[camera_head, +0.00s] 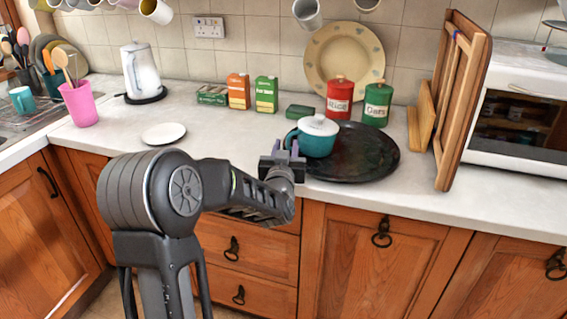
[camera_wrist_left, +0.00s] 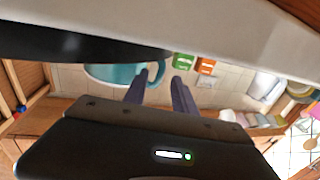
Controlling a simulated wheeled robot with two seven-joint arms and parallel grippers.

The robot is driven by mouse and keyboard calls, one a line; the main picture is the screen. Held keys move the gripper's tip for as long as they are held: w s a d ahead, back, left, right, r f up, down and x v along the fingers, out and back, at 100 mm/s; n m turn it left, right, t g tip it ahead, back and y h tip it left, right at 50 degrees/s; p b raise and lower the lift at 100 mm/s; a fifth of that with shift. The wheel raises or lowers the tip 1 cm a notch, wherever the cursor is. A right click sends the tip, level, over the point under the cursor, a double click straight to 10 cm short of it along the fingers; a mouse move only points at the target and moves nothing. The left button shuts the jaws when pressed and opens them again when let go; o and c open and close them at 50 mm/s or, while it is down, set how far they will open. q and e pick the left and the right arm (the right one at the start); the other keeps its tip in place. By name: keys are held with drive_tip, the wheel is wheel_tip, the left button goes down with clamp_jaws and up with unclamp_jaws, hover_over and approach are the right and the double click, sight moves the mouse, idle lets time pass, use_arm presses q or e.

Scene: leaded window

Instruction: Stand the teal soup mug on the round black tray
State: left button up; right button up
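The teal soup mug (camera_head: 316,143), with a white knobbed lid, stands upright on the left part of the round black tray (camera_head: 365,165). In the left wrist view, which is upside down, the mug (camera_wrist_left: 108,73) shows against the dark tray (camera_wrist_left: 70,45). My left gripper (camera_head: 284,153) is at the mug's left side, by its handle. In the wrist view its two fingers (camera_wrist_left: 160,80) are apart, with the handle between their tips and a gap on one side. My right gripper is not in view.
Red (camera_head: 340,100) and green (camera_head: 377,104) canisters stand close behind the tray. A wooden rack (camera_head: 462,100) and a microwave (camera_head: 515,110) are to the right. A white saucer (camera_head: 164,134) lies left on the counter. A second teal mug (camera_head: 22,99) is far left.

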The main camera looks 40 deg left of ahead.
use_arm(q)
drive_tip(key=v, duration=0.9)
drive_tip(key=shift+b, duration=0.3)
